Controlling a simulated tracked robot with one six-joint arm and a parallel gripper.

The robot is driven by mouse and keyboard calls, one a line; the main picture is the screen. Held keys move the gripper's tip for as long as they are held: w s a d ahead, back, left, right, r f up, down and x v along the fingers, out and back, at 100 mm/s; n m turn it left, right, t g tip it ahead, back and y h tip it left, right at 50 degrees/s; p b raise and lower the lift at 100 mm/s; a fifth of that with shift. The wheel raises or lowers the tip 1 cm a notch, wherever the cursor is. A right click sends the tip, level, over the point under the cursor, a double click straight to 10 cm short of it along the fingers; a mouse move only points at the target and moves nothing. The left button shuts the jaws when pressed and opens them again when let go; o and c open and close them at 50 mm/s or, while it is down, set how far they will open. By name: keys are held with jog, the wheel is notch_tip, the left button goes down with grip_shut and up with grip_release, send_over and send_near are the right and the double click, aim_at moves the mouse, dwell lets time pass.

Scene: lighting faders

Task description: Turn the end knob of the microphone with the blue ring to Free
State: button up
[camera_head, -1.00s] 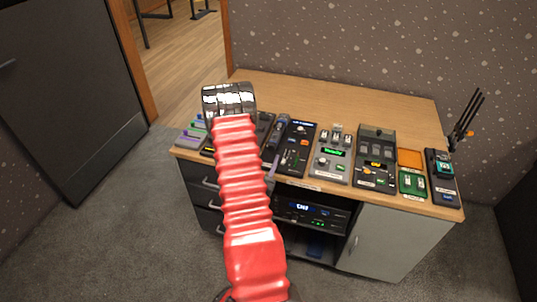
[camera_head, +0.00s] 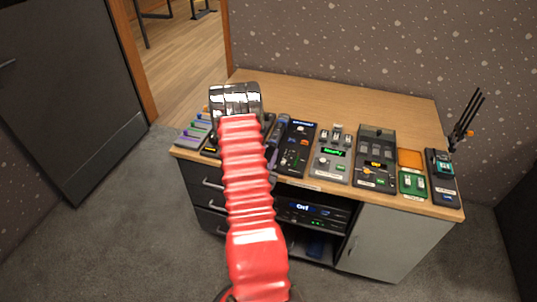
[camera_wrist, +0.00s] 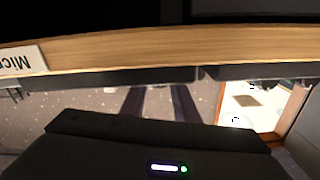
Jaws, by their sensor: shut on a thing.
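My gripper end (camera_head: 235,98) is a chrome band at the tip of my red arm, over the left part of the desk. The arm hides its jaws and whatever they are shut on. A slim grey-blue object (camera_head: 278,130) lies on the desk just right of the arm; I cannot tell whether it is the microphone. No blue ring or knob marking can be read. The wrist view is upside down and shows the wooden desk edge (camera_wrist: 180,52) with a partly cut white label (camera_wrist: 20,61). A dark body (camera_wrist: 150,140) with a white light and green dot fills its bottom.
Several control boxes stand along the desk (camera_head: 330,98), including a black panel (camera_head: 294,147) and a box with a green display (camera_head: 333,152). A green box (camera_head: 412,184) is at right. The desk's back strip is clear. A lit receiver (camera_head: 312,210) sits below.

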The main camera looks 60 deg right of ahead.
jog(key=c, duration=0.3)
jog(key=shift+c, duration=0.2)
jog(key=shift+n, duration=0.8)
jog(key=o, duration=1.1)
jog(key=shift+a, duration=0.1)
